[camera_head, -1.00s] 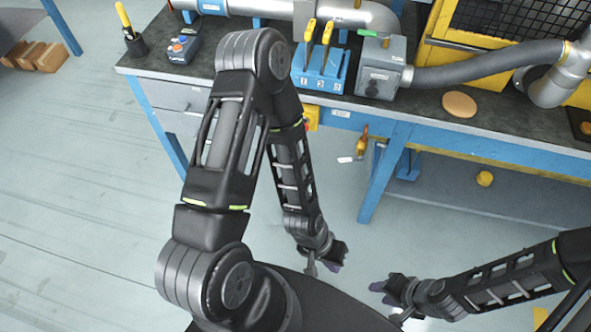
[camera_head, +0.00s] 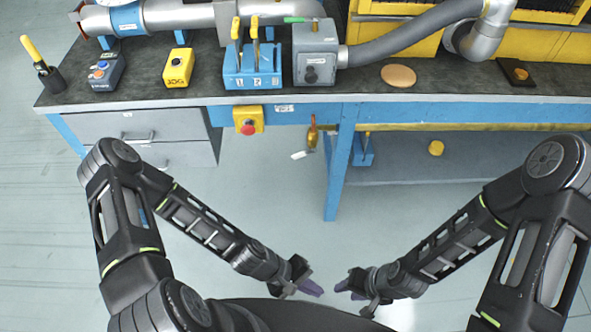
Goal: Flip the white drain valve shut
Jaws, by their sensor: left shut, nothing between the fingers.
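The drain valve is a small brass-coloured fitting (camera_head: 313,131) hanging below the bench's front edge, just left of the blue leg. Its white lever (camera_head: 301,155) sticks out to the lower left, slightly tilted. My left gripper (camera_head: 312,289) is shut and empty, low in front of the bench, well below and apart from the valve. My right gripper (camera_head: 345,284) is close to it on the right, also apart from the valve. Its fingers are too small and edge-on to tell open from shut.
The bench (camera_head: 440,98) carries a blue block with yellow levers (camera_head: 252,66), a grey box with a green lever (camera_head: 315,48) and a yellow box (camera_head: 178,67). A red button on a yellow box (camera_head: 248,121) hangs left of the valve. The blue leg (camera_head: 340,165) stands right of it.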

